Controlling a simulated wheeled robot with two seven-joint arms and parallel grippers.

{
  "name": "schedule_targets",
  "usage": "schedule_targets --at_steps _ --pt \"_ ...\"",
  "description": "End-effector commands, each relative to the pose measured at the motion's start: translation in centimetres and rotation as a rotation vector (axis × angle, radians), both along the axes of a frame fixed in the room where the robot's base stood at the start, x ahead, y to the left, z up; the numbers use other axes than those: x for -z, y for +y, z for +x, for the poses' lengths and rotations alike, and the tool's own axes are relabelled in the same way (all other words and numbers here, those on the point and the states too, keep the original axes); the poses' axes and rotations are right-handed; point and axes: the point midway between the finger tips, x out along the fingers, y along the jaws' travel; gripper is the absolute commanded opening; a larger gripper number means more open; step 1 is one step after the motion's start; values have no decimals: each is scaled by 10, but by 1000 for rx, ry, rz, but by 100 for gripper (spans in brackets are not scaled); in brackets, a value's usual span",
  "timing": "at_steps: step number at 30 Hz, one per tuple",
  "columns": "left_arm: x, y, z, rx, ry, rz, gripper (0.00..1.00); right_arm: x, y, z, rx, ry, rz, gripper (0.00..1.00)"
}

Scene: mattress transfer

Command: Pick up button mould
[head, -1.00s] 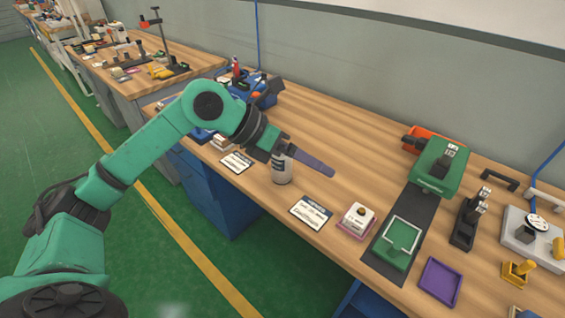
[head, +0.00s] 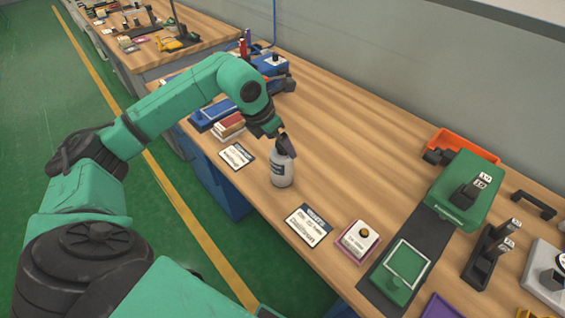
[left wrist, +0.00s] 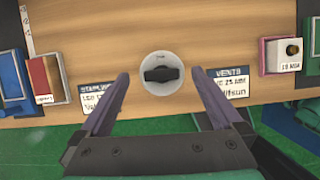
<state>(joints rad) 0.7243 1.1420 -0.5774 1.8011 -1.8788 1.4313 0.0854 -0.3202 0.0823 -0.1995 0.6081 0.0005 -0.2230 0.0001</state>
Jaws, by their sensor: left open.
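A small white block with a gold button on top (head: 358,239) sits on a pink-purple tray near the front edge of the workbench; I take it as the button mould. It also shows at the right of the left wrist view (left wrist: 282,56). My left gripper (head: 287,146) is open and empty, at the top of a pale bottle (head: 281,170), to the left of the block. In the left wrist view, the open fingers (left wrist: 161,84) point towards the bench, with the bottle's black cap (left wrist: 160,74) centred between and just beyond their tips. My right gripper is not in view.
Label cards (head: 309,226) lie beside the bottle. Red and white boxes (head: 229,124) and a blue tray are to the left. A green press (head: 462,190) on a dark mat and an orange bin (head: 470,145) stand to the right. The bench behind the bottle is clear.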

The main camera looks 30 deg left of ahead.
Motion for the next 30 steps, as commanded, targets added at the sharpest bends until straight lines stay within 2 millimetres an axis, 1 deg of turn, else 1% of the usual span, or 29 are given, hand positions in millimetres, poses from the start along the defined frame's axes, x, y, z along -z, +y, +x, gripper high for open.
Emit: schedule_targets --at_steps 4,6,9,15,17,18,20,21,23,30 --pt "18 -6 9 0 7 -3 100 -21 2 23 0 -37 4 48" --pt "32 -8 14 0 5 -3 100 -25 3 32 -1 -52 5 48" --pt "45 -9 18 1 3 -1 100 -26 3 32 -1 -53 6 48" --pt "48 -9 19 0 1 0 100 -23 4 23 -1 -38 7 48" --pt "48 -9 19 0 1 0 77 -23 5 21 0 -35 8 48" --pt "48 -9 19 0 1 0 62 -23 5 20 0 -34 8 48" --pt "48 -9 19 0 1 0 39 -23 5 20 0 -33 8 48" --pt "48 -9 19 0 1 0 24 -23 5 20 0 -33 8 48" --pt "48 -9 19 0 1 0 1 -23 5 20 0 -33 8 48" --pt "46 -9 20 0 -2 -2 0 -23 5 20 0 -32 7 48"
